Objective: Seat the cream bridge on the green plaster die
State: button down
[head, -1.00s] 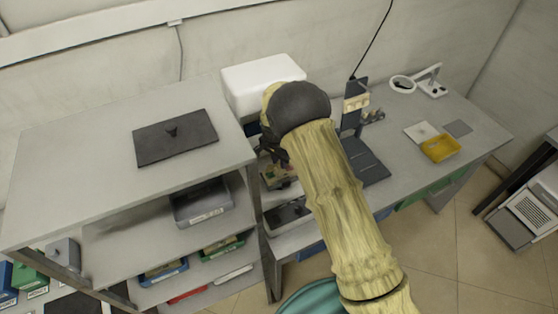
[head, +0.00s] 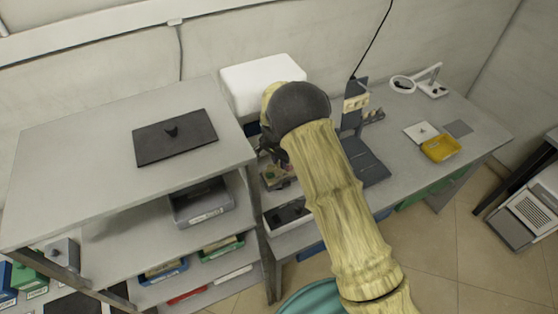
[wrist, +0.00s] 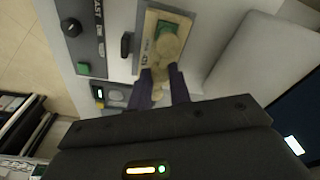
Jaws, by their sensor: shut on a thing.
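In the wrist view my gripper (wrist: 160,88) has its two dark purple fingers shut on the cream bridge (wrist: 164,68). The bridge reaches out beyond the fingertips, over the green plaster die (wrist: 168,28). The die is partly covered by cream shapes and sits in a beige tray (wrist: 148,38). I cannot tell whether the bridge touches the die. In the head view my arm hides most of the gripper and the bridge; the tray area (head: 277,178) shows only in part beside the shelf.
A white box (head: 262,82) stands behind the tray, and the grey shelf unit (head: 75,165) is close on the left. In the wrist view a panel with a black knob (wrist: 71,27) lies left of the tray. A yellow tray (head: 440,149) is far right on the bench.

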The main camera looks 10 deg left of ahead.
jog(key=shift+f+b, duration=0.8)
jog(key=shift+f, duration=0.45)
jog(key=c, duration=1.2)
grip_release()
jog(key=shift+r, duration=0.15)
notch_tip(320, 180, up, 7)
jog(key=b, duration=0.2)
jog(key=shift+s+a+r, duration=0.15)
jog(key=shift+s+a, duration=0.05)
jog(key=shift+s, duration=0.25)
